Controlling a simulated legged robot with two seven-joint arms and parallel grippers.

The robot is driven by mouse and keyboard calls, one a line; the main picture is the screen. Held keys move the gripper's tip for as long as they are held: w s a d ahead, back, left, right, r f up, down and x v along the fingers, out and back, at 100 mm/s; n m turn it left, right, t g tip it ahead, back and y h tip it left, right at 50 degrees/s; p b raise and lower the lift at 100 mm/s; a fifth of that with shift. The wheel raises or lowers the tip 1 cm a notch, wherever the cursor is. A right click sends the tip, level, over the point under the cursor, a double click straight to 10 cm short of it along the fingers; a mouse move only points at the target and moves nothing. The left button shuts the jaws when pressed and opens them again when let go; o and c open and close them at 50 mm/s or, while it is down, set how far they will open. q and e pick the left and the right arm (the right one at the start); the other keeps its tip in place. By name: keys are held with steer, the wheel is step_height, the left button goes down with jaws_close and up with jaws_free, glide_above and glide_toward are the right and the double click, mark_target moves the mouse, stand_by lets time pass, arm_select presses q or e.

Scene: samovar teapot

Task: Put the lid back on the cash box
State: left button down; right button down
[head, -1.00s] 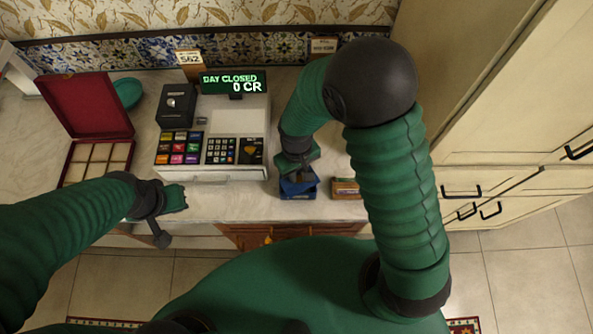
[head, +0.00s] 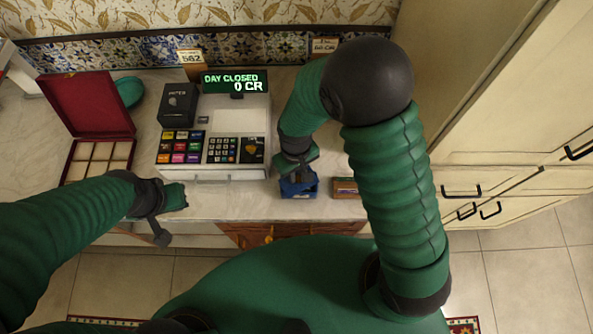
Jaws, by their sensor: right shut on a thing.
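The small blue cash box (head: 300,190) stands at the front edge of the counter, right of the till. My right gripper (head: 299,175) is directly over it, shut on the lid. The gripper and wrist hide most of the lid, so I cannot tell whether it is fully seated on the box or slightly above it. My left gripper (head: 176,196) is over the counter's front edge, left of the till and away from the box. Its fingers are too small to tell whether they are open.
The till (head: 235,150) stands left of the box, its green display reading "DAY CLOSED 0 CR". A small brown box (head: 345,187) is close on the right. A red open case (head: 90,110), black box (head: 179,104) and teal bowl (head: 130,92) are farther left.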

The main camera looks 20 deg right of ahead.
steer(key=shift+f, duration=0.1)
stand_by(0.6)
steer(key=c, duration=1.2)
jaws_free()
steer(key=shift+o, duration=0.2)
steer(key=o, duration=0.4)
steer(key=shift+o, duration=0.2)
step_height(320, 180, up, 7)
steer(key=p, duration=0.6)
steer(key=shift+p, duration=0.4)
